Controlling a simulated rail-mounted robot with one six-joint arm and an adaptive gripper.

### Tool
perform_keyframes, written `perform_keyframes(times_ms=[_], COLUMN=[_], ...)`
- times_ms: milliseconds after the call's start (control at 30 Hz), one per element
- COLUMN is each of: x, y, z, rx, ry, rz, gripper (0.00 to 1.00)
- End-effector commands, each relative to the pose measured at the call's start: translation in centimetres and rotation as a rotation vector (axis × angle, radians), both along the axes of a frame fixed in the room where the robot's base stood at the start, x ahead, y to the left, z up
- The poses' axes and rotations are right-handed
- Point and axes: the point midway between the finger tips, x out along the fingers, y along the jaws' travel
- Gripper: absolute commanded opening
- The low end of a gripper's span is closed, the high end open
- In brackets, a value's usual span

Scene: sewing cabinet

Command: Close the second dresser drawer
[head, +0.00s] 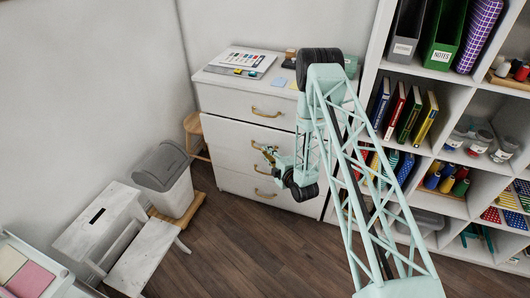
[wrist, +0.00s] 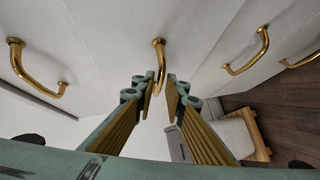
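The white dresser (head: 228,100) stands against the wall in the head view, with brass handles on its stacked drawers. The second drawer (head: 224,136) is below the top one; how far it stands out is hard to tell. My gripper (head: 271,154) is in front of its handle (head: 256,145), partly covering that area. In the wrist view my gripper (wrist: 161,88) has its two fingers apart, with the second drawer's handle (wrist: 159,50) pointing down into the gap between the tips. Whether they touch it is unclear. The top drawer's handle (wrist: 36,78) is at the left.
Lower drawer handles (wrist: 250,52) lie to the right in the wrist view. A grey-lidded bin (head: 170,182) and a white step stool (head: 140,262) stand left of the dresser. A filled shelf unit (head: 450,90) is at the right. The wooden floor (head: 240,245) in front is clear.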

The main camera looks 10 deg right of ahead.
Motion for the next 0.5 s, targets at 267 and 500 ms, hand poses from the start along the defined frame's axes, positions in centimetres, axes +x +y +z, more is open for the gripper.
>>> perform_keyframes(times_ms=[267,500], x=[1.9,2.1], y=[0.5,0.5], z=[-0.5,-0.5], rx=[0.000,0.000], ry=[0.000,0.000], rz=[0.001,0.000], gripper=[0.12,0.12])
